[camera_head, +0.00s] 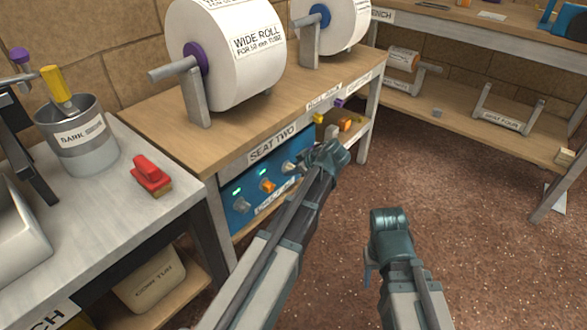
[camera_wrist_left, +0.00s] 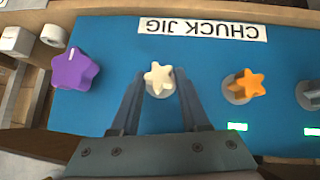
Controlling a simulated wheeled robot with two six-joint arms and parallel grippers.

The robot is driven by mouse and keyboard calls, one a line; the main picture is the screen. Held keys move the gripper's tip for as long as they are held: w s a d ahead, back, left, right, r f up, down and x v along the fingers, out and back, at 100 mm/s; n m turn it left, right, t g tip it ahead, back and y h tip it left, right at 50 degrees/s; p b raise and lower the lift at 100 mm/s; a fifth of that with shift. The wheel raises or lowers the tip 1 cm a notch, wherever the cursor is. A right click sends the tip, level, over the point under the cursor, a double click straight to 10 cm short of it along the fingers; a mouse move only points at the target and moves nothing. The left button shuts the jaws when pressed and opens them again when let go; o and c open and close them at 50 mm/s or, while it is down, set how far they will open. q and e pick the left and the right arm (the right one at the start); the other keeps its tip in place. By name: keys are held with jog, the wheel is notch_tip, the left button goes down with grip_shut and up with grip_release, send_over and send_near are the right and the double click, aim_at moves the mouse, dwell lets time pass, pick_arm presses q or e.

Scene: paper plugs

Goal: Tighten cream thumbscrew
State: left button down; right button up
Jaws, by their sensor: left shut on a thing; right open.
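The cream thumbscrew (camera_wrist_left: 158,79) is star-shaped and sits on the blue chuck jig panel (camera_wrist_left: 110,110). My left gripper (camera_wrist_left: 160,88) is shut on it, one finger on each side, in the left wrist view. In the head view my left gripper (camera_head: 308,163) reaches the panel under the bench and partly hides that end. A star-shaped orange thumbscrew (camera_wrist_left: 246,84) and a grey one (camera_wrist_left: 312,95) are to the right in the wrist view. A purple one (camera_wrist_left: 75,70) is to the left. My right gripper (camera_head: 390,222) is open, over the floor, away from the panel.
Green lights (camera_wrist_left: 237,126) glow below the orange and grey thumbscrews. A wide paper roll (camera_head: 225,50) stands on the bench above the panel. A metal bin (camera_head: 78,140) and a red-handled brush (camera_head: 150,175) are on the left table.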

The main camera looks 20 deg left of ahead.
pick_arm(q)
jog(key=shift+w, duration=0.1)
jog(key=m+g, duration=0.1)
jog(key=m+g+y+b, duration=0.1)
jog(key=g, duration=0.1)
jog(key=g+y, duration=0.1)
jog(key=shift+w+d+f+m+g, duration=0.2)
jog(key=shift+w+m+g, duration=0.1)
jog(key=shift+m+g, duration=0.1)
jog(key=shift+r, duration=0.1)
dwell(0.5)
jog(key=shift+c, duration=2)
grip_release()
